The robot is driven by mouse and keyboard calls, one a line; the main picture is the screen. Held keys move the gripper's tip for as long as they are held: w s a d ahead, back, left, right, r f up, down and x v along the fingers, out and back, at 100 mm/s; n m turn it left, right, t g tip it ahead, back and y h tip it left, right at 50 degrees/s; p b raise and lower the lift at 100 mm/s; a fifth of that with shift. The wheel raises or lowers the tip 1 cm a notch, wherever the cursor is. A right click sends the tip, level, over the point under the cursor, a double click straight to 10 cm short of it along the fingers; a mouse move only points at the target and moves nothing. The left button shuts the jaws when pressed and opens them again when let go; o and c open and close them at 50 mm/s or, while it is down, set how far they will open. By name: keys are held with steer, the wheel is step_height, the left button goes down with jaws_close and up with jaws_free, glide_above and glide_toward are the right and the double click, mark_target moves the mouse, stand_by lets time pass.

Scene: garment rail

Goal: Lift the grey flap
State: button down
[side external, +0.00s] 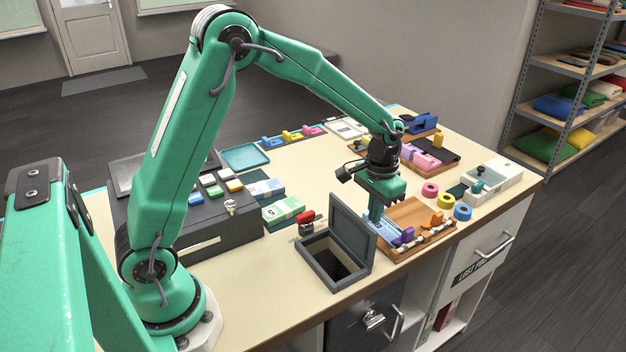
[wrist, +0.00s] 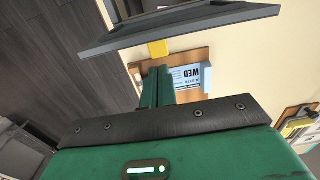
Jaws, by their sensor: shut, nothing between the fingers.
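The grey flap (side external: 352,237) stands raised, close to upright, at the rear right edge of a grey box (side external: 309,261) with a dark open hollow. In the wrist view the flap (wrist: 185,27) crosses the top as a dark grey slab. My gripper (side external: 374,214) is shut with nothing in it. It points down just behind and right of the flap, its fingertips partly hidden by it. In the wrist view the fingers (wrist: 157,82) are together, apart from the flap in the picture, over a blue card (wrist: 188,79) reading WED.
A wooden tray (side external: 428,217) with small coloured pieces lies right of my gripper. Tape rolls (side external: 446,199) stand farther right. A dark cash register (side external: 200,222) and a red-handled stamp (side external: 306,220) are left of the box. The pale counter (side external: 290,165) behind is partly clear.

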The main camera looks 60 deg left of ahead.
steer(key=r, duration=0.4)
steer(key=shift+w+r, duration=0.25)
steer(key=shift+w, duration=0.05)
stand_by(1.1)
steer(key=s+a+r+t, duration=0.2)
steer(key=s+r+t, duration=0.1)
steer(key=s+r, duration=0.8)
steer(key=s+t, duration=0.2)
steer(key=s, duration=1)
steer(key=shift+s+a+r+t, duration=0.15)
steer(key=shift+s+a+t, duration=0.1)
steer(key=shift+t, duration=0.05)
